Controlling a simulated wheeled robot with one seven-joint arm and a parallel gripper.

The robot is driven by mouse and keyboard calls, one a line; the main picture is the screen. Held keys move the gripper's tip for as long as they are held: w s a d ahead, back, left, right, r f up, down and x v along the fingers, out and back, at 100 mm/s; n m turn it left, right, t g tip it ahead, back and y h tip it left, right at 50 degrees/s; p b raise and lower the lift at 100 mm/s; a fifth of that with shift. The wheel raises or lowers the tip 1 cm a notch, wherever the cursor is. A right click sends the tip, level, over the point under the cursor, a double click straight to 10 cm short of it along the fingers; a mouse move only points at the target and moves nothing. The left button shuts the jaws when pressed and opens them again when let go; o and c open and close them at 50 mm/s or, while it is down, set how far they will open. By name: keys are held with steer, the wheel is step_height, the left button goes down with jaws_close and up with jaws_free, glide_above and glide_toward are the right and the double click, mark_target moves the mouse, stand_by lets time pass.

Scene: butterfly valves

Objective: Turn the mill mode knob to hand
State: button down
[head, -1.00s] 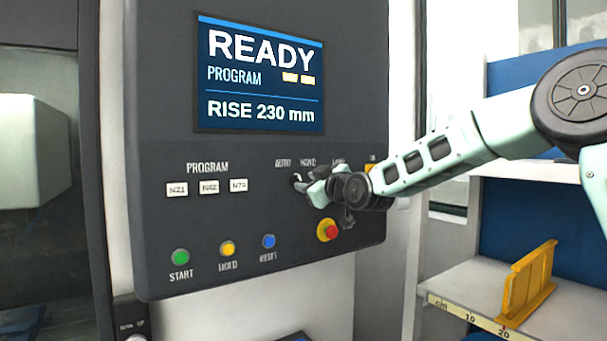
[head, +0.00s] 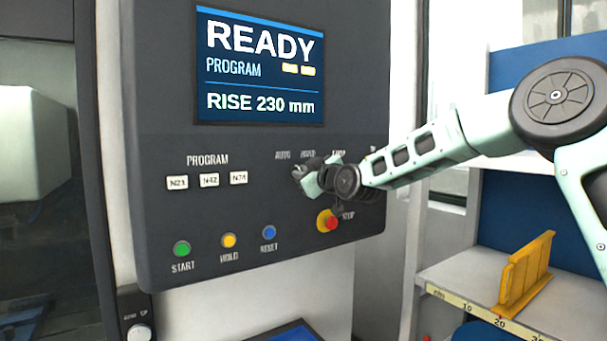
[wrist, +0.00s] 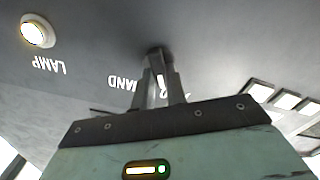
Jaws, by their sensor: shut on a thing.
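The mill mode knob (wrist: 158,50) is a small dark knob on the dark control panel (head: 240,145), with AUTO and HAND labels by it. My gripper (head: 303,174) reaches it from the right in the head view and covers most of it. In the wrist view my gripper (wrist: 157,62) has its two narrow fingers closed on the knob. The HAND label (wrist: 125,83) reads upside down left of the fingers. The AUTO label is mostly hidden behind them. Which way the knob points I cannot tell.
A lit round lamp button (wrist: 38,31) sits beside the LAMP label. A red stop button (head: 328,221) is just below my gripper. Green start (head: 182,249), yellow hold (head: 229,241) and blue reset (head: 269,233) buttons are lower left. The screen (head: 260,65) reads READY.

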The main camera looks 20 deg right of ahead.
steer(key=shift+f+m+b, duration=0.1)
steer(key=shift+m+b, duration=0.2)
steer(key=shift+b, duration=0.1)
steer(key=shift+d+m+b, duration=0.15)
steer(key=shift+m+b, duration=2.65)
steer(key=shift+b, duration=0.25)
steer(key=shift+d+m+b, duration=0.15)
steer(key=shift+m+b, duration=2.65)
steer(key=shift+b, duration=0.2)
steer(key=c, duration=1.4)
jaws_free()
steer(key=shift+c, duration=0.2)
